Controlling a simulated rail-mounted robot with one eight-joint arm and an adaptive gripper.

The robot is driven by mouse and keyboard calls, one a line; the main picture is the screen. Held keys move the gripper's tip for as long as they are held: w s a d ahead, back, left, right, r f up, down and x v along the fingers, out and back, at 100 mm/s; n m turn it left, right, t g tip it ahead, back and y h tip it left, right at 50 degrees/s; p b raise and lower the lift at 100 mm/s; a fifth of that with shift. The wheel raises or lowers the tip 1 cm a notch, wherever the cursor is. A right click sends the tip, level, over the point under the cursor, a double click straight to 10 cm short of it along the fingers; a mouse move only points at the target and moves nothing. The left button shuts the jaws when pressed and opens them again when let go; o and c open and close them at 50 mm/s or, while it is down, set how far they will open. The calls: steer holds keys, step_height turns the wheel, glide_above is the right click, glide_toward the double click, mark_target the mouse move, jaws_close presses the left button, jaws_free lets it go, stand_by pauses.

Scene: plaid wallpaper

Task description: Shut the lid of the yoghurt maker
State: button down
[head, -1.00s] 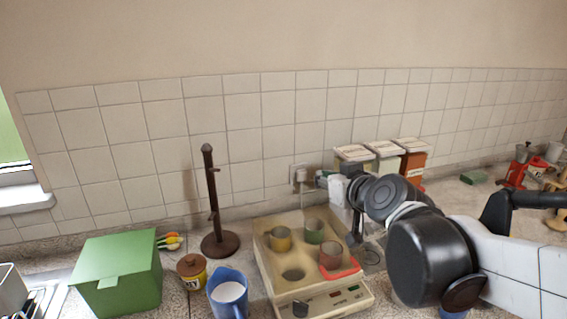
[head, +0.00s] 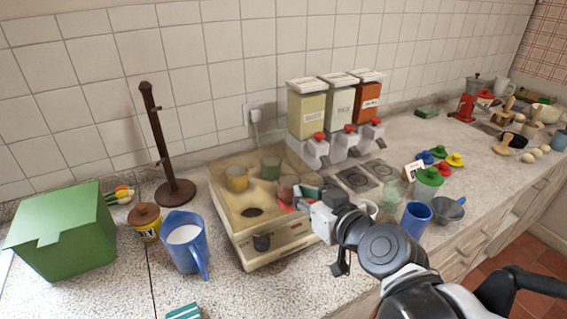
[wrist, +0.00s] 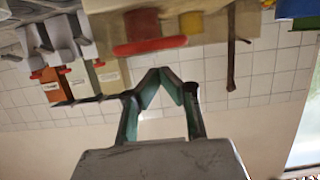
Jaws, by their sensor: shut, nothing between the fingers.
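The cream yoghurt maker (head: 270,247) stands on the counter with a dial and buttons on its front. Yellow (head: 236,178), green (head: 270,168) and brown (head: 287,188) cups and an empty round hole (head: 252,212) show in its top. A red bar (head: 284,207) shows at its front right; the wrist view also shows this bar (wrist: 150,45). I cannot clearly make out where the see-through lid is. My gripper (wrist: 160,75) is shut and empty, fingertips together near the red bar. In the head view my gripper (head: 303,194) partly covers the maker's right side.
A blue jug (head: 187,250), a brown-lidded jar (head: 146,222), a green box (head: 62,240) and a dark wooden stand (head: 165,150) are left of the maker. Dispensers (head: 338,110) stand behind right. A blue cup (head: 416,218) and a grey bowl (head: 448,210) lie right of my arm.

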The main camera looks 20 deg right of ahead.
steer(key=f, duration=0.1)
steer(key=f+b, duration=0.1)
steer(key=shift+s+d+f, duration=0.1)
steer(key=shift+s+f, duration=0.2)
steer(key=shift+s+f+b, duration=0.5)
steer(key=shift+s+f, duration=0.15)
steer(key=shift+f, duration=0.25)
steer(key=shift+w+r, duration=0.35)
steer(key=shift+r, duration=0.45)
step_height(320, 180, up, 10)
steer(key=shift+w, duration=0.25)
steer(key=s+d+f+m+g+h, duration=0.2)
steer(key=s+f+g, duration=0.5)
steer(key=f, duration=0.4)
steer(key=shift+s+d+f+h, duration=0.15)
steer(key=shift+s+f+h, duration=0.15)
steer(key=shift+h, duration=0.2)
